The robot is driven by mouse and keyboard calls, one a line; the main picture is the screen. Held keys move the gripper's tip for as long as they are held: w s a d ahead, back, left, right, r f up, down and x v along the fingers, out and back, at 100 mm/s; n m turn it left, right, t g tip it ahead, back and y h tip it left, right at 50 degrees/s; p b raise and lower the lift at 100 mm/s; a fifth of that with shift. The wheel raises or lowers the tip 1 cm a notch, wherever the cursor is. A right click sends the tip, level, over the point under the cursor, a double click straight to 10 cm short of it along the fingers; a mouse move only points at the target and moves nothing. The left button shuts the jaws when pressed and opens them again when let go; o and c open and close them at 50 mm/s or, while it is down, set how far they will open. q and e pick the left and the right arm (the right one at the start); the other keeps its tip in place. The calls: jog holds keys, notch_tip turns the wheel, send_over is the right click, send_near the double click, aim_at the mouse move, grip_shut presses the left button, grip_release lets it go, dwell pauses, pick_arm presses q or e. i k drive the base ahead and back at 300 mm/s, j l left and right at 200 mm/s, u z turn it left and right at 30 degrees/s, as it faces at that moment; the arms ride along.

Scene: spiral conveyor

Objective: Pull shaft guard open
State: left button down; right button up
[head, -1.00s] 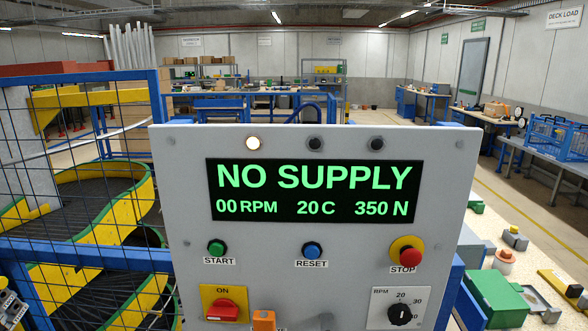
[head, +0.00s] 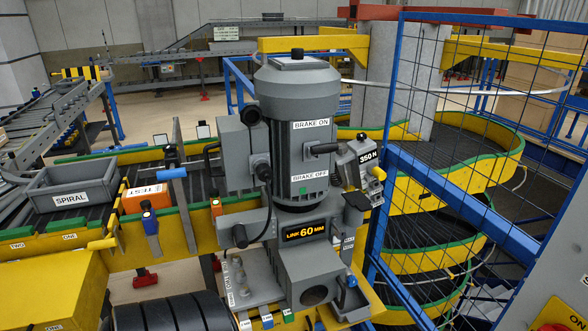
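A large grey motor (head: 295,110) stands upright in the middle of the head view, with BRAKE ON and BRAKE OFF labels and a black lever on its front. Below it is a housing with a display reading LINK 60 MM (head: 305,232). Under that, a grey box-shaped cover (head: 318,275) with a round dark opening sits on the yellow base. It may be the shaft guard, but no label confirms this, and I cannot tell whether it is open. Neither gripper is in view.
A blue-framed mesh fence (head: 405,175) stands right of the motor, before the spiral conveyor (head: 450,205). A grey SPIRAL bin (head: 80,186) and an orange TEST box (head: 143,198) sit on the left conveyor. The control panel's edge (head: 555,270) shows at lower right.

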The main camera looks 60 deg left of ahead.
aim_at(315, 273)
jog(key=u, duration=1.65)
jog(key=i+z, duration=0.25)
jog(key=k+j, duration=0.05)
